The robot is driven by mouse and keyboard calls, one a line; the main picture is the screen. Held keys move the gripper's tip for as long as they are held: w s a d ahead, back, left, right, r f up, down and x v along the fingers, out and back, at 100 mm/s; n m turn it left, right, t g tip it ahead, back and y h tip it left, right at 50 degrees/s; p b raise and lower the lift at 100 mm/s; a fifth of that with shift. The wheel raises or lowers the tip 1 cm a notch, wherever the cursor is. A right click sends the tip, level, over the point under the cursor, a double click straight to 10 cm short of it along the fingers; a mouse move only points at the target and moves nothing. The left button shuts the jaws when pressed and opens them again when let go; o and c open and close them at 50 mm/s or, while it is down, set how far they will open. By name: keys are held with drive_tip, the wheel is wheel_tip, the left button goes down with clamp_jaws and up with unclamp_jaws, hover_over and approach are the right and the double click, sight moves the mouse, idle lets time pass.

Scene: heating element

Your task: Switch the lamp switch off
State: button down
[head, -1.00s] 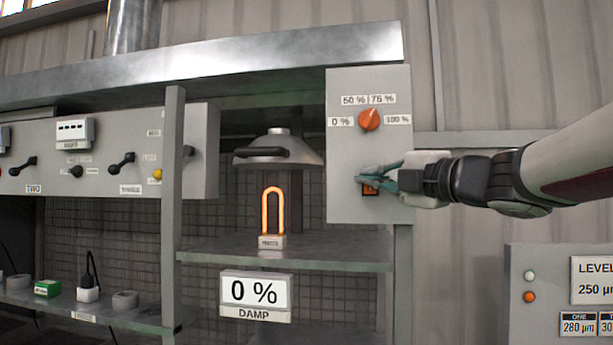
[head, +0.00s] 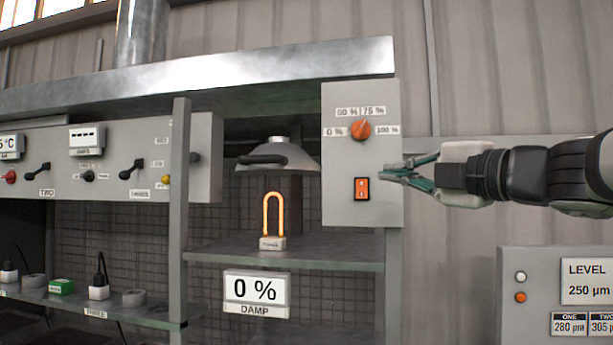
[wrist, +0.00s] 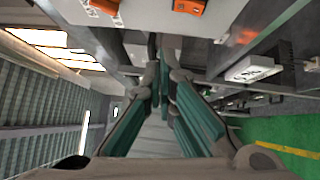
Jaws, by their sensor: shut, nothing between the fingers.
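The lamp switch (head: 361,189) is an orange-red rocker in a dark frame, low on the grey control panel (head: 343,215). Its two halves carry small marks; I cannot tell which half is pressed in. My gripper (head: 384,173) has teal fingers and is shut and empty. Its tips are just right of and slightly above the switch in the picture, and the whole switch face is uncovered. The switch also shows at the top edge of the wrist view (wrist: 190,6). In the wrist view the gripper's fingers (wrist: 162,75) converge ahead with nothing between them.
An orange knob (head: 361,129) with percent labels is above the switch. The U-shaped heating element (head: 267,215) stands under a metal hood (head: 280,158), above a "0 % DAMP" display (head: 256,289). A "LEVEL" panel (head: 535,275) is lower right. Plain wall lies behind my arm.

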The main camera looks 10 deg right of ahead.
drive_tip(key=shift+v, duration=1)
drive_tip(key=shift+r, duration=0.2)
drive_tip(key=s+d+f+m+g+h, duration=0.1)
drive_tip(key=s+d+f+m+h, duration=0.15)
drive_tip(key=f+m+h, duration=0.6)
drive_tip(key=s+d+f+m+g+h, duration=0.2)
drive_tip(key=d+f+m+h, duration=0.3)
drive_tip(key=m, duration=0.6)
drive_tip(key=s+a+f+m+g+y, duration=0.2)
drive_tip(key=s+a+f+g, duration=0.2)
drive_tip(key=s+f, duration=0.4)
drive_tip(key=s+a+f+m+g+y, duration=0.3)
drive_tip(key=s+a+f, duration=0.3)
drive_tip(key=f, duration=0.5)
drive_tip(key=shift+s+g, duration=0.7)
drive_tip(key=shift+s, duration=0.3)
